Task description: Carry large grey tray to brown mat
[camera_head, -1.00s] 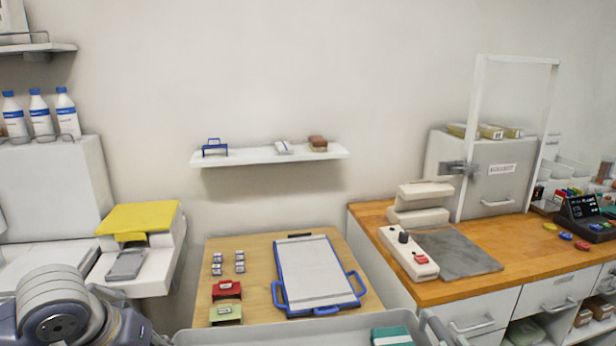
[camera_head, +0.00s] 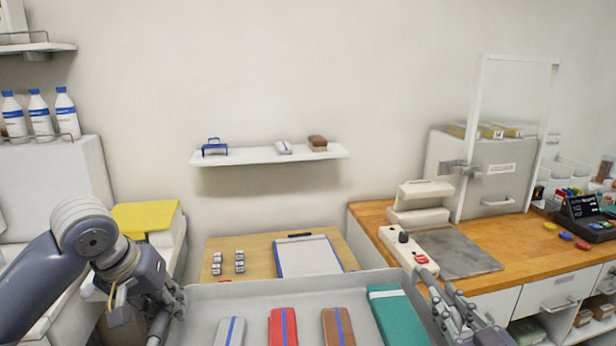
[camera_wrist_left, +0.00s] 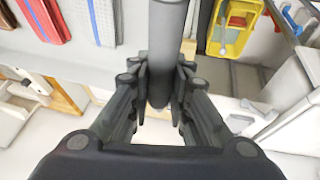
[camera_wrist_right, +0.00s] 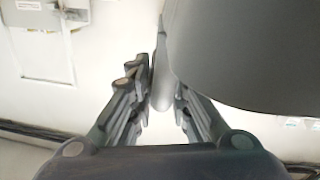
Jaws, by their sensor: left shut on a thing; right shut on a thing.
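The large grey tray (camera_head: 250,291) spans the bottom of the head view, in front of the wooden table. In it lie a grey, a red (camera_head: 283,327) and a brown (camera_head: 338,327) folded item with blue stripes, and a teal one (camera_head: 399,318). My left gripper (camera_head: 170,312) is shut on the tray's left side; a grey bar runs between its fingers (camera_wrist_left: 160,95) in the left wrist view. My right gripper (camera_head: 462,312) is shut on the right side; the grey tray part (camera_wrist_right: 250,50) fills that wrist view's upper right. I cannot make out a brown mat.
The wooden table (camera_head: 260,255) behind the tray holds a clipboard (camera_head: 308,256) and several small boxes. A wooden counter (camera_head: 520,255) with a grey mat (camera_head: 458,252) stands at right. A yellow-topped box (camera_head: 146,216) stands at left, near my left arm.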

